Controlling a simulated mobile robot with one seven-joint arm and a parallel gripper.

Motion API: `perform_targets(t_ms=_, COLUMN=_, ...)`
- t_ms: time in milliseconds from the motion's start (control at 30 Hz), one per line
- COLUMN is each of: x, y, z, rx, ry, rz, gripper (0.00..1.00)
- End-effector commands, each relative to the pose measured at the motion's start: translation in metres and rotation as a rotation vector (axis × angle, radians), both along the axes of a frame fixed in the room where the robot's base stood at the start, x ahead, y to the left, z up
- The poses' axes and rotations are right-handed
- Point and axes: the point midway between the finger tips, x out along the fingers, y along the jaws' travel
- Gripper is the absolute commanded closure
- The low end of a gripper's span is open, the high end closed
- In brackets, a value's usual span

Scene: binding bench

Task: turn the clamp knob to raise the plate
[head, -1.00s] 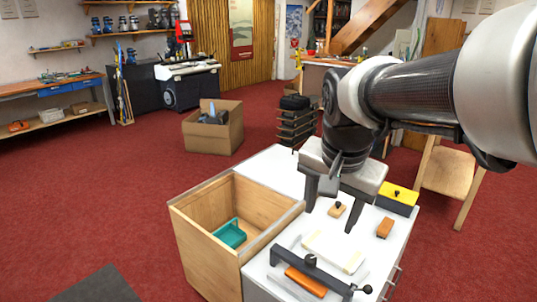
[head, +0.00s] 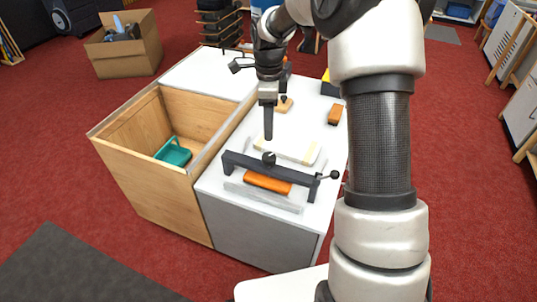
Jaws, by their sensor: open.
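The clamp is a dark grey bar (head: 292,171) across the front of the white bench top, with a round black clamp knob (head: 268,159) at its middle. A short lever with a black ball (head: 334,175) sticks out at its right end. A flat pale grey plate (head: 262,198) lies low under the bar, and an orange block (head: 268,183) shows there too. My gripper (head: 268,136) points down just behind and above the knob, apart from it in the picture. It is open, seen edge-on, so the fingers overlap.
A cream-coloured pad (head: 290,151) lies behind the clamp. A brown block (head: 335,115) and a wooden piece with a black knob (head: 283,105) sit farther back. An open wooden bin (head: 130,165) with a teal tray (head: 173,152) adjoins on the left.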

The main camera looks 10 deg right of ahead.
Motion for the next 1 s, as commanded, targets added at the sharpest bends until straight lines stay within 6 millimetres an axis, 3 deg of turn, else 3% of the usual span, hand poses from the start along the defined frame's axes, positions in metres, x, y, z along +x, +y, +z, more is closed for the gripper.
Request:
perform_targets(t_ms=33, x=-0.001, y=0.000, z=-0.016, rx=0.001, ry=0.005, rz=-0.001, gripper=0.44)
perform_targets(t_ms=200, x=-0.001, y=0.000, z=-0.053, rx=0.001, ry=0.004, rz=0.001, gripper=0.44)
perform_targets(t_ms=500, x=-0.001, y=0.000, z=-0.110, rx=0.003, ry=0.002, rz=0.002, gripper=0.44)
perform_targets(t_ms=700, x=-0.001, y=0.000, z=-0.127, rx=0.001, ry=0.001, rz=0.001, gripper=0.44)
perform_targets(t_ms=1000, x=0.000, y=0.000, z=-0.130, rx=0.001, ry=-0.001, rz=0.002, gripper=0.44)
